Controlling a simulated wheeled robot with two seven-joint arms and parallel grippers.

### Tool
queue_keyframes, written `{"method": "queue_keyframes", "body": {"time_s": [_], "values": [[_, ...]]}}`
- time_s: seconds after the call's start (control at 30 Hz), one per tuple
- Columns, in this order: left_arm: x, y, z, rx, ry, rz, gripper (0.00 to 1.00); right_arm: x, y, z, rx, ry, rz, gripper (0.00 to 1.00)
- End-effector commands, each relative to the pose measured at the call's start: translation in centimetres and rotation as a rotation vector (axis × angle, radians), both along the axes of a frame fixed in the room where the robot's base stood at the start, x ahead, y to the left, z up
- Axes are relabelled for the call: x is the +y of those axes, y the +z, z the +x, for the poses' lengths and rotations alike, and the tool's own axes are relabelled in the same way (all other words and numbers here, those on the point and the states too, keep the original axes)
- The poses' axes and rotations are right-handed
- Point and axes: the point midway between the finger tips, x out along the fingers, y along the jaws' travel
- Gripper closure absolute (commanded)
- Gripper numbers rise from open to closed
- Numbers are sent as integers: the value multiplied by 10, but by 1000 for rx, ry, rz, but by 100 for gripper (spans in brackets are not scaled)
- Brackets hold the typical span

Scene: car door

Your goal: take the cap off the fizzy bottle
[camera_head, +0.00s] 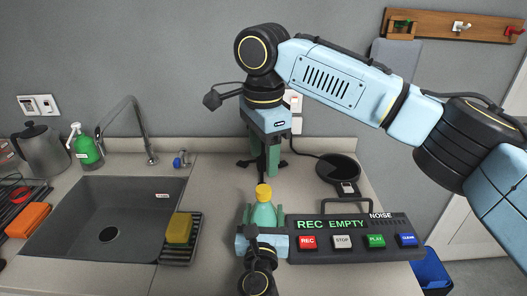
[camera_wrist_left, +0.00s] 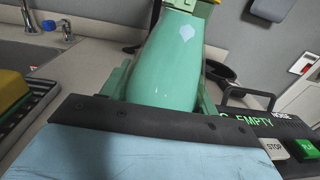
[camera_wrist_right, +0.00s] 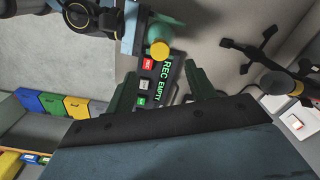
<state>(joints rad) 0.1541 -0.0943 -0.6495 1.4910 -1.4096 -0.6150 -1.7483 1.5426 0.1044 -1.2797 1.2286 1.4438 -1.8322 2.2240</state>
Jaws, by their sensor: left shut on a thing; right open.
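The fizzy bottle (camera_head: 264,214) is green with a yellow cap (camera_head: 264,192) and stands roughly upright over the counter. My left gripper (camera_head: 263,222) is shut on the bottle's body. In the left wrist view the bottle (camera_wrist_left: 168,65) fills the space between the fingers, and its cap is cut off at the top edge. My right gripper (camera_head: 268,170) points down above and behind the cap, apart from it. In the right wrist view its fingers are open and empty, and the cap (camera_wrist_right: 159,50) shows beyond them.
A recorder box (camera_head: 345,226) with several buttons sits right of the bottle. A black pan-like object (camera_head: 338,168) lies behind it. The sink (camera_head: 90,225) with a faucet (camera_head: 140,130) and a rack with a yellow sponge (camera_head: 179,229) are left. A blue bin (camera_head: 432,270) stands at lower right.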

Motion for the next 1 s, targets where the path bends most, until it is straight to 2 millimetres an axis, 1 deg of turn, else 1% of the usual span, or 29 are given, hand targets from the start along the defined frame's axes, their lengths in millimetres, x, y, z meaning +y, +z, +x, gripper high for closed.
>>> {"method": "queue_keyframes", "body": {"time_s": [0.17,0.27,0.5,0.7,0.83,1.0], "values": [[0,0,0,1,0,1,100,0,-5,0,1,-58,0,45],[0,0,0,1,0,1,100,0,-17,0,2,-60,-1,45],[0,0,0,0,0,1,100,-1,-55,0,3,-60,-1,45],[0,0,0,1,0,1,100,0,-75,0,1,-58,0,45],[0,0,0,0,0,1,100,0,-80,0,0,-58,1,45],[0,0,0,1,0,1,100,0,-80,0,0,-58,1,45]]}}
